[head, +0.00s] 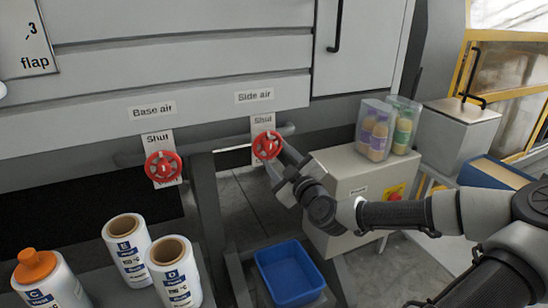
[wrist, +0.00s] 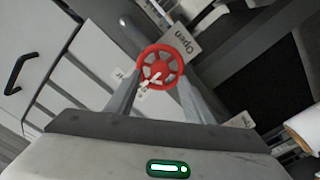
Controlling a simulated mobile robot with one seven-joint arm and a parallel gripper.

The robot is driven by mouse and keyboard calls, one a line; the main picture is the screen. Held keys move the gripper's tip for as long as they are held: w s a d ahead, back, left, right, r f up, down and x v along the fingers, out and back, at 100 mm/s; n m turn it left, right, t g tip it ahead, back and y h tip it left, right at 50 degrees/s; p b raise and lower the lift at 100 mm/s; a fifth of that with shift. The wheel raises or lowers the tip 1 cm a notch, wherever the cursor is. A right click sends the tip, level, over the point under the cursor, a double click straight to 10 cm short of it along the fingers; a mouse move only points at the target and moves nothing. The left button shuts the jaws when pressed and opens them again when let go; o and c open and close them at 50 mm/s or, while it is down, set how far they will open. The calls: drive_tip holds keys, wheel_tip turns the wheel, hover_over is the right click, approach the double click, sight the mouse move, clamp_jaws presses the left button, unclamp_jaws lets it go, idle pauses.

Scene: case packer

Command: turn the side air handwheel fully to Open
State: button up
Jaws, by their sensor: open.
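The side air handwheel (head: 267,145) is a red spoked wheel under the "Side air" label (head: 254,96). A "Shut" plate (head: 262,121) shows just above it. In the wrist view, the wheel (wrist: 161,50) is straight ahead, with a white pointer mark near its hub. A tilted "Open" plate (wrist: 181,38) shows behind its upper right; the lettering at its lower left is partly hidden. My gripper (head: 278,166) is at the wheel's lower right. In the wrist view my gripper (wrist: 160,82) is open, its fingers on either side of the wheel; whether they touch it is unclear.
The red base air handwheel (head: 163,167) is to the left. A grey box (head: 345,185) with clear bins (head: 376,130) of bottles stands right, near my arm. A blue bin (head: 289,273) sits below. White rolls (head: 127,248) stand at lower left.

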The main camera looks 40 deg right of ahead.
sight(271, 149)
drive_tip(key=shift+x, duration=1.7)
drive_tip(key=c, duration=1.1)
drive_tip(key=shift+o, duration=0.2)
